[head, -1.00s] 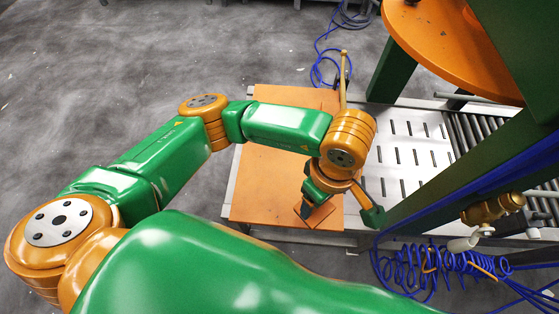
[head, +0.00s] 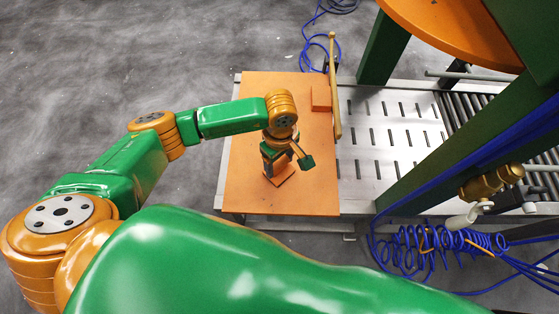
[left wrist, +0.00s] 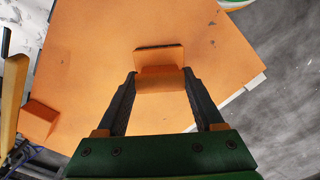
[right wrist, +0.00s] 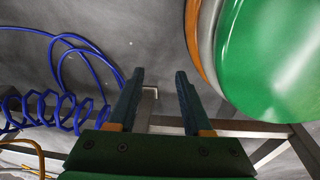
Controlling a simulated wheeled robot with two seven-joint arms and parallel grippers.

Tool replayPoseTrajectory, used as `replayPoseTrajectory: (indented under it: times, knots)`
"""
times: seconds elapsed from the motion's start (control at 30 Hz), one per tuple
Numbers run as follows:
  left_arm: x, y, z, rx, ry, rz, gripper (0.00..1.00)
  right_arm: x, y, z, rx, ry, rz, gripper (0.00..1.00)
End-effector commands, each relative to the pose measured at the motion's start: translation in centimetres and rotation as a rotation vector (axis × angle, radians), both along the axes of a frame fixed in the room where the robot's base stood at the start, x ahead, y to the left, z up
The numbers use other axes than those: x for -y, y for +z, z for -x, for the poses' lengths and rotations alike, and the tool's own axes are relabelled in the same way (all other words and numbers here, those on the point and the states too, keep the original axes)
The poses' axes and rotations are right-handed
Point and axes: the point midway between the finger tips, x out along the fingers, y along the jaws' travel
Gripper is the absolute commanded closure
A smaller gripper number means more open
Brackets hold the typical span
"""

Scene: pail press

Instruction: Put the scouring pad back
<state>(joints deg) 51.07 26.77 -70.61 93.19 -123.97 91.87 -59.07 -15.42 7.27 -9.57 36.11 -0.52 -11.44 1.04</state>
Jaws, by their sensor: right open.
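A small orange block, apparently the scouring pad (left wrist: 160,80), sits between the fingertips of my left gripper (left wrist: 160,75) in the left wrist view. The fingertips meet its two sides. In the head view the left gripper (head: 283,165) points down over the orange board, with an orange piece (head: 283,178) below it. Whether the pad touches the board is hard to tell. My right gripper (right wrist: 160,80) is open and empty in the right wrist view, over the grey floor. It does not show in the head view.
A slotted metal table (head: 370,135) and rollers (head: 465,112) lie to the right. Blue coiled hose (head: 430,250) hangs at the front right.

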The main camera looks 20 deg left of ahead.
Motion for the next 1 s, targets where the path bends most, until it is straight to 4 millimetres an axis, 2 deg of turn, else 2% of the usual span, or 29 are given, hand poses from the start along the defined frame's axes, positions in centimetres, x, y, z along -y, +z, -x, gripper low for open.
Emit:
replayPoseTrajectory:
  times: [0.03, 0.1, 0.43, 0.53, 0.8, 0.9, 1.0]
  knots:
    - [0.0, 0.0, 0.0, 0.0, 0.0, 0.0, 0.2, 0.0, 0.0, 0.0, 0.001, 0.0, 0.0, 0.5]
    - [0.0, 0.0, 0.0, 0.0, 0.0, 0.0, 0.01, -0.1, 0.0, 0.0, 0.001, 0.0, -0.002, 0.5]
    - [0.0, 0.4, 0.0, 0.001, 0.0, 0.0, 0.01, -0.9, 0.2, 0.0, 0.0, 0.001, -0.015, 0.5]
    - [0.0, 2.4, -0.1, 0.004, -0.001, 0.001, 0.01, -1.2, 0.7, 0.1, -0.002, 0.003, -0.019, 0.5]
    - [0.1, 9.8, -0.2, 0.004, -0.001, 0.0, 0.01, -1.6, 1.7, 0.7, -0.016, 0.01, -0.024, 0.5]
    - [0.1, 11.3, -0.1, 0.002, 0.0, 0.001, 0.01, -1.6, 1.8, 0.9, -0.021, 0.011, -0.025, 0.5]
    - [0.1, 12.0, -0.1, 0.0, 0.001, 0.0, 0.01, -1.7, 1.9, 1.1, -0.024, 0.012, -0.025, 0.5]
